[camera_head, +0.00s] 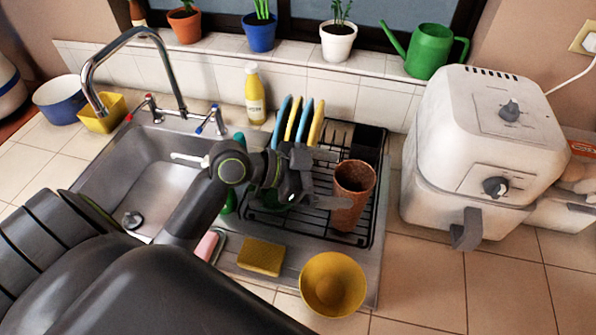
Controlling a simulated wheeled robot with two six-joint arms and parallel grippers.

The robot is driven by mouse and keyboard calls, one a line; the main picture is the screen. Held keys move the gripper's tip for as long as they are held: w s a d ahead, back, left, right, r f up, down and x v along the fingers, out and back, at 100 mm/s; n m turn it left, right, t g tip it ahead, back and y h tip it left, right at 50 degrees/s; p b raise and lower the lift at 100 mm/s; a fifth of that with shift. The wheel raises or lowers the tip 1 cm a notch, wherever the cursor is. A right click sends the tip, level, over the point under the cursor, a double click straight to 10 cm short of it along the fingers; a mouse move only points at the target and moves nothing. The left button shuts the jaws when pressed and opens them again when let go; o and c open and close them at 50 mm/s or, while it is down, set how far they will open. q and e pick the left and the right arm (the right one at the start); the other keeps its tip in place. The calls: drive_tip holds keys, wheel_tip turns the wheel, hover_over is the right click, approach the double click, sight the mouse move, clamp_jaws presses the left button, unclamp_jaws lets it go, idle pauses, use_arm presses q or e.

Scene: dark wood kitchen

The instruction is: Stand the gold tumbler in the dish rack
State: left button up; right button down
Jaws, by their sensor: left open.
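The gold tumbler (350,205), copper-brown in this light with a speckled surface, stands roughly upright at the right part of the black wire dish rack (366,238). Its open mouth faces up. My left gripper (331,179) is open just left of the tumbler, with its fingers pointing toward it. I cannot tell whether a fingertip touches it. My left arm hides part of the rack's left side. My right gripper is not in view.
Several coloured plates (298,120) stand at the rack's back. A yellow bowl (333,284) and a yellow sponge (261,257) lie in front. A white air fryer (480,150) stands right, the sink (150,180) left. A yellow bottle (255,95) stands behind.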

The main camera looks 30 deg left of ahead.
use_arm(q)
drive_tip(key=v, duration=0.7)
drive_tip(key=shift+b, duration=0.3)
drive_tip(key=shift+s+a+r, duration=0.1)
drive_tip(key=shift+a, duration=0.05)
